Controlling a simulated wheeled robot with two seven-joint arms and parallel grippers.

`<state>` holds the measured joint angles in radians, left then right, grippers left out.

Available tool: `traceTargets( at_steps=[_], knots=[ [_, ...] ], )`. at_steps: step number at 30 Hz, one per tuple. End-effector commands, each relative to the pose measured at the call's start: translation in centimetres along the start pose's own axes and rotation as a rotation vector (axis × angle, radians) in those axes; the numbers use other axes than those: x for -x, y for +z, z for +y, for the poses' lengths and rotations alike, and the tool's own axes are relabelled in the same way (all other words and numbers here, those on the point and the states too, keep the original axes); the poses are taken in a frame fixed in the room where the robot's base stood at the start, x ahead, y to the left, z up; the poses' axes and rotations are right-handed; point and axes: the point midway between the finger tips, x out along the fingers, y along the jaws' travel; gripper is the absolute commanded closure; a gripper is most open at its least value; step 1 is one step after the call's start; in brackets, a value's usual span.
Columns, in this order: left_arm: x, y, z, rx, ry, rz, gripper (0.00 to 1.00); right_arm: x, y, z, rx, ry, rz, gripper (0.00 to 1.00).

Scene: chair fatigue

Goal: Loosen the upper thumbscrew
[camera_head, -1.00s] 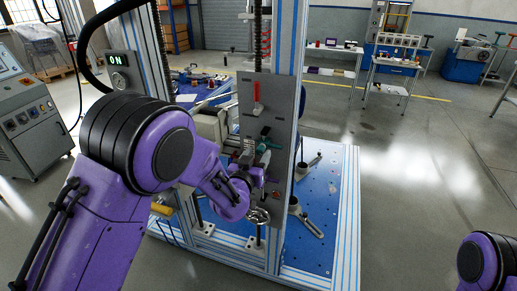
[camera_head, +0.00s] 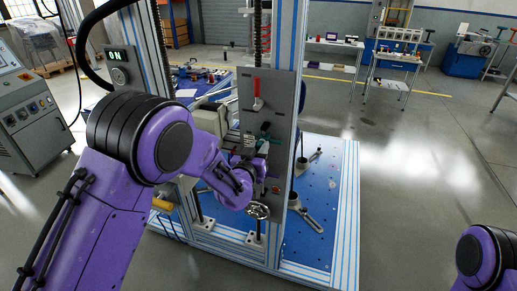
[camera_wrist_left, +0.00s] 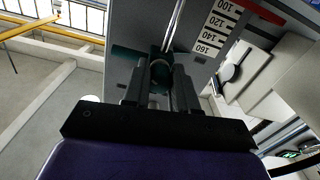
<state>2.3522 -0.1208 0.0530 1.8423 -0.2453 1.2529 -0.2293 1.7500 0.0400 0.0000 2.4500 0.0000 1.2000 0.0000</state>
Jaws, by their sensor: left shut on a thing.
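The upper thumbscrew (camera_wrist_left: 160,68) is a dark teal, rounded knob on the grey upright plate (camera_head: 286,95). In the left wrist view it sits between the two dark fingers of my left gripper (camera_wrist_left: 160,82), which are shut on it. In the head view my left gripper (camera_head: 261,150) is at the front of the plate, below the red lever. A dark teal part (camera_head: 266,139) shows just by its fingertips, and my own wrist hides much of the rest. My right gripper is out of view.
A red lever (camera_head: 258,92) is above my left gripper. A handwheel (camera_head: 257,210) is below it. A blue-and-white frame post (camera_head: 287,40) rises behind the plate. A printed scale (camera_wrist_left: 213,30) is beside the knob. Open floor lies to the right.

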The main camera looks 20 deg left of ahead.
Motion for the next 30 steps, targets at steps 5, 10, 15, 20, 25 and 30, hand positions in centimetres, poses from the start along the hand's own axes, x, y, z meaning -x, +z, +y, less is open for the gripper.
traceTargets(
  at_steps=[5, 10, 15, 20, 25, 30],
  knots=[
    [0.0, 0.1, -0.1, 0.107, -0.001, 0.001, 1.00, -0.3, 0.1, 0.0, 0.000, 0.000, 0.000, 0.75],
    [0.0, 0.1, 0.0, 0.256, -0.002, 0.001, 1.00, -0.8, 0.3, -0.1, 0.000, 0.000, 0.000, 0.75],
    [0.0, 0.1, 0.0, 0.419, -0.001, 0.002, 1.00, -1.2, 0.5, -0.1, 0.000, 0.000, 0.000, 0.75],
    [0.0, 0.1, 0.0, 0.571, -0.002, 0.002, 1.00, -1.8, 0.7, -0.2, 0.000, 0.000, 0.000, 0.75],
    [0.0, 0.1, 0.0, 0.732, 0.000, 0.002, 1.00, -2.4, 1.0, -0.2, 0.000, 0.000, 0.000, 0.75],
    [0.0, 0.1, 0.0, 0.894, -0.001, 0.002, 1.00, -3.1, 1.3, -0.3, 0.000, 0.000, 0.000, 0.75]
  ],
)
